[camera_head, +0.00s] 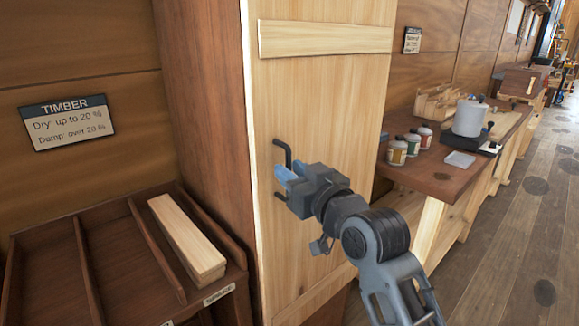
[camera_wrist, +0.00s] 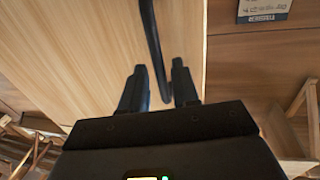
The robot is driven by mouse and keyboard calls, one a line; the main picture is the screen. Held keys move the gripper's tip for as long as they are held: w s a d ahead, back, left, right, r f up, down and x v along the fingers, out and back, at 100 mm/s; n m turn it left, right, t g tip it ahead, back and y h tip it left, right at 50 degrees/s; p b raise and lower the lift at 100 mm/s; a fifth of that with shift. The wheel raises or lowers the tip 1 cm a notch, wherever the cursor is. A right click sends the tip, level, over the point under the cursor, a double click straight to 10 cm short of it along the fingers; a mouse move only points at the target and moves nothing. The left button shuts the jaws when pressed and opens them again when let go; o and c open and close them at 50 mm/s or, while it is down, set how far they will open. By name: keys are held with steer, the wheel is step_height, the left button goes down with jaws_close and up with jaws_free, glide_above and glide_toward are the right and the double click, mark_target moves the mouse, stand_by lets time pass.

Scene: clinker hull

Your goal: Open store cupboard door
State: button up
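The store cupboard door (camera_head: 330,110) is a pale wooden panel with a cross batten near its top. It looks shut in its darker wooden cupboard (camera_head: 205,120). A black bar handle (camera_head: 283,146) stands upright near the door's left edge; its middle is hidden behind my gripper. My gripper (camera_head: 284,174) is at the handle, its blue fingers pointing left. In the wrist view the dark handle (camera_wrist: 152,45) runs down between the two fingers of my gripper (camera_wrist: 159,78). The fingers are apart, with a gap showing beside the bar; firm contact is not visible.
A dark divided timber rack (camera_head: 110,265) with a pale wood block (camera_head: 185,235) stands left of the cupboard. A workbench (camera_head: 445,175) with several small jars (camera_head: 412,145) and a white pot (camera_head: 468,118) stands to the right. Open plank floor (camera_head: 510,240) lies at far right.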

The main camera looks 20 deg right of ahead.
steer(key=shift+w+a, duration=0.15)
steer(key=shift+w, duration=0.65)
steer(key=shift+c, duration=0.4)
jaws_close()
